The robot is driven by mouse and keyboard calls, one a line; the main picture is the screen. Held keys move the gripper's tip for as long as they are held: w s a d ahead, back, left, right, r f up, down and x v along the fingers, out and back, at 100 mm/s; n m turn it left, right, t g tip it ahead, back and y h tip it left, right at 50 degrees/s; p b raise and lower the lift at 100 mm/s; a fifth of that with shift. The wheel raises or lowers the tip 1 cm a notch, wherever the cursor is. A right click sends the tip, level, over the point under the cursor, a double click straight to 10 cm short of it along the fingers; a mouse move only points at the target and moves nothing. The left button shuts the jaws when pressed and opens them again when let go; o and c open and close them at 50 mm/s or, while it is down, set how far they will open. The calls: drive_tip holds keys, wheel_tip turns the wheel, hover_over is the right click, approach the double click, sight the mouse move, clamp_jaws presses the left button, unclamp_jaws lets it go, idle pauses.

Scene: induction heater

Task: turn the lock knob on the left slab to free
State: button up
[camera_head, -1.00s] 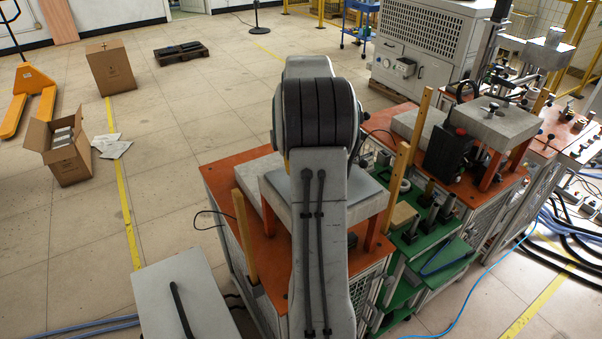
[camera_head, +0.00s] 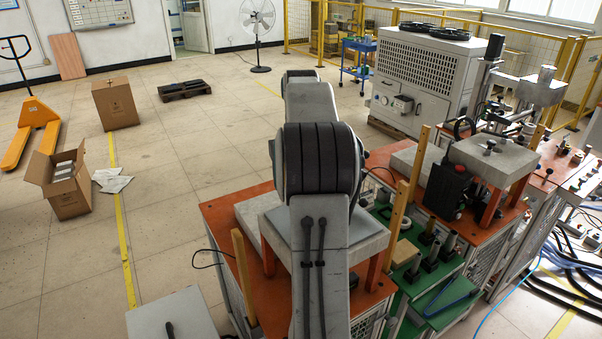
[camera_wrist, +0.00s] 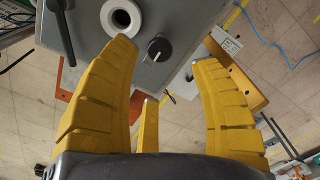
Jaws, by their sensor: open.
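The left slab (camera_head: 368,236) is a grey block on orange legs, partly hidden behind my arm in the head view. In the wrist view its grey face (camera_wrist: 185,22) fills the top. The lock knob (camera_wrist: 158,48) is a round black knob with a pale pointer line, on the slab near its edge. I cannot tell the depth between tips and knob, and nothing is held. The knob and gripper are hidden in the head view.
A white ring (camera_wrist: 120,17) and a black handle (camera_wrist: 59,32) are on the slab beside the knob. Wooden posts (camera_head: 244,275) stand around the orange bench top. The right slab (camera_head: 515,160) stands farther right, beside a black box (camera_head: 446,189).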

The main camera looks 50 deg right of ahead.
drive_tip(key=shift+r, duration=2.5)
